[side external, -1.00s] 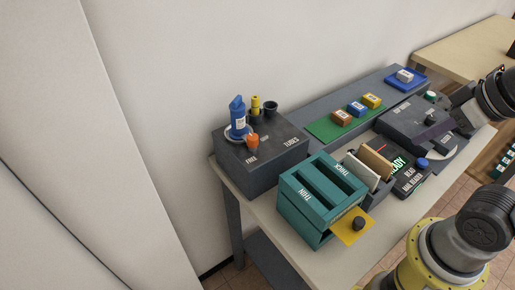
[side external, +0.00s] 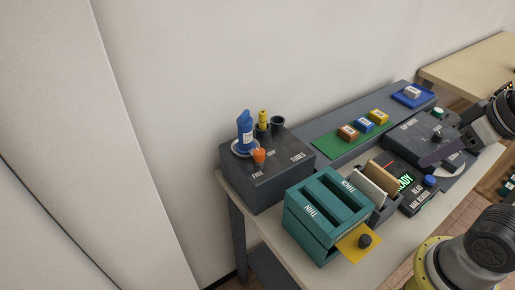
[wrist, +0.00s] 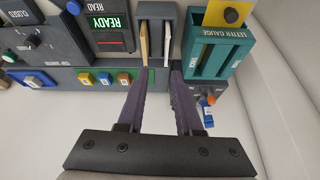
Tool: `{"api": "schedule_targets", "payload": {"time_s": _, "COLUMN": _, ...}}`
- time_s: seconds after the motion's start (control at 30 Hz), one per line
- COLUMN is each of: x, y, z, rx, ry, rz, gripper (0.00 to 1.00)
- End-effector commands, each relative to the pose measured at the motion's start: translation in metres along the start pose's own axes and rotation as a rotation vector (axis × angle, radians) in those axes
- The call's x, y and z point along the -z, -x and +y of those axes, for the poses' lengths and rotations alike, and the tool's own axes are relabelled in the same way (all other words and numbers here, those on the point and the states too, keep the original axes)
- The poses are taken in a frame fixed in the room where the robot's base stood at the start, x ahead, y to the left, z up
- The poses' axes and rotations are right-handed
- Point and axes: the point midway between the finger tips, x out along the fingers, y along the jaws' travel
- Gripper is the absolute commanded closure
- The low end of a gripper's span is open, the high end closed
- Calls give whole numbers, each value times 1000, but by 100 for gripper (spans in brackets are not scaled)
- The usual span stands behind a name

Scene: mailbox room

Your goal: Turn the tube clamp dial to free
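The tube clamp dial is an orange knob (side external: 259,155) on top of the dark tube box (side external: 255,185), near its front edge, close to the printed word FREE. Its exact pointing is too small to tell. A blue capped tube (side external: 244,133) stands upright just behind it. In the wrist view the orange knob (wrist: 211,98) is small, right of my fingers, above the blue tube (wrist: 208,118). My gripper (wrist: 160,75) is open and empty, its fingers apart and the knob not between them.
A teal letter gauge (side external: 325,215) and a holder with upright letters (side external: 378,190) stand beside the tube box. Several small blocks lie on a green mat (side external: 350,137). A yellow upright tube (side external: 263,118) and dark sockets stand behind the dial.

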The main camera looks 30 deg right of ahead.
Motion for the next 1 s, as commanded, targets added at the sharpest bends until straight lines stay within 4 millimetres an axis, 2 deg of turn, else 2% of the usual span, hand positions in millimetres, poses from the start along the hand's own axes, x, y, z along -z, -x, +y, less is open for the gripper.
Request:
{"api": "schedule_targets", "payload": {"time_s": 0.03, "x": 10, "y": 12, "z": -1, "rx": 1, "ry": -32, "rz": 17, "gripper": 55}}
{"api": "schedule_targets", "payload": {"time_s": 0.13, "x": 34, "y": 32, "z": -3, "rx": 2, "ry": -97, "rz": 6, "gripper": 37}}
{"api": "schedule_targets", "payload": {"time_s": 0.3, "x": 91, "y": 57, "z": -17, "rx": 8, "ry": -176, "rz": -53, "gripper": 36}}
{"api": "schedule_targets", "payload": {"time_s": 0.47, "x": 149, "y": 63, "z": -40, "rx": 8, "ry": -219, "rz": -128, "gripper": 36}}
{"api": "schedule_targets", "payload": {"time_s": 0.67, "x": 213, "y": 45, "z": -81, "rx": -5, "ry": -236, "rz": -224, "gripper": 36}}
{"api": "schedule_targets", "payload": {"time_s": 0.8, "x": 247, "y": 17, "z": -118, "rx": -20, "ry": -222, "rz": -289, "gripper": 36}}
{"api": "schedule_targets", "payload": {"time_s": 1.0, "x": 271, "y": -39, "z": -173, "rx": -41, "ry": -157, "rz": -371, "gripper": 36}}
